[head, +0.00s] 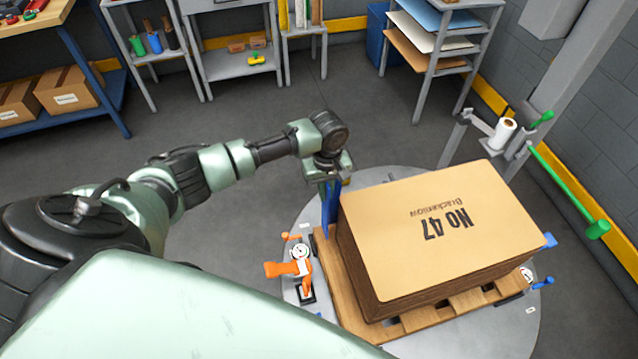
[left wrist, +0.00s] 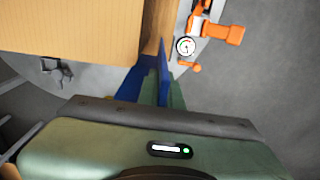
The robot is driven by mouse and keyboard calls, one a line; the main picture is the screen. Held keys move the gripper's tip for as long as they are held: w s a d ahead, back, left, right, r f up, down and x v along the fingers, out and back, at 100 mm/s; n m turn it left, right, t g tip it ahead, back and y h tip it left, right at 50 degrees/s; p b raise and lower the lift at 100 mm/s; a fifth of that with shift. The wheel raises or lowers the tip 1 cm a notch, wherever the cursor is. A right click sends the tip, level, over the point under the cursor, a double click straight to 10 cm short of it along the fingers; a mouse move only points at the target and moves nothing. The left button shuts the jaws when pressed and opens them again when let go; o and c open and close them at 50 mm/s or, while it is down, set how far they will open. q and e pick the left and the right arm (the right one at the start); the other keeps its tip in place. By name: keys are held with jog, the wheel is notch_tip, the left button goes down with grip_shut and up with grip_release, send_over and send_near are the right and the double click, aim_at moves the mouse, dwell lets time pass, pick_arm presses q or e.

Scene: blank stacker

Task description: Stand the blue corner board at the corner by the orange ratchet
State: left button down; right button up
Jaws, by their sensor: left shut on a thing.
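The blue corner board (head: 329,210) hangs upright in my left gripper (head: 331,178), by the far left corner of the carton stack (head: 450,225). My left gripper is shut on its upper part. In the left wrist view the blue board (left wrist: 132,82) shows close to the carton edge (left wrist: 70,30); I cannot tell whether they touch. The orange ratchet (head: 290,268), with a round gauge, sits on the turntable left of the pallet; it also shows in the left wrist view (left wrist: 222,33). The board's foot is partly hidden. My right gripper is not in view.
The stack rests on a wooden pallet (head: 420,327) on a round grey turntable (head: 520,335). Blue-handled pieces (head: 543,283) sit at its right side. A post with a green bar (head: 570,190) stands at the right. Shelves line the back. The floor left of the turntable is clear.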

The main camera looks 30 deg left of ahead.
pick_arm(q)
jog(key=shift+d+f+b, duration=0.5)
jog(key=shift+d+f, duration=0.55)
jog(key=shift+d, duration=0.05)
jog(key=shift+s+d+f, duration=0.1)
jog(key=shift+s+f, duration=0.3)
jog(key=shift+f, duration=0.15)
dwell(0.6)
jog(key=c, duration=1.5)
grip_release()
jog(key=shift+s, duration=0.1)
notch_tip(320, 180, up, 9)
jog(key=shift+w, duration=0.4)
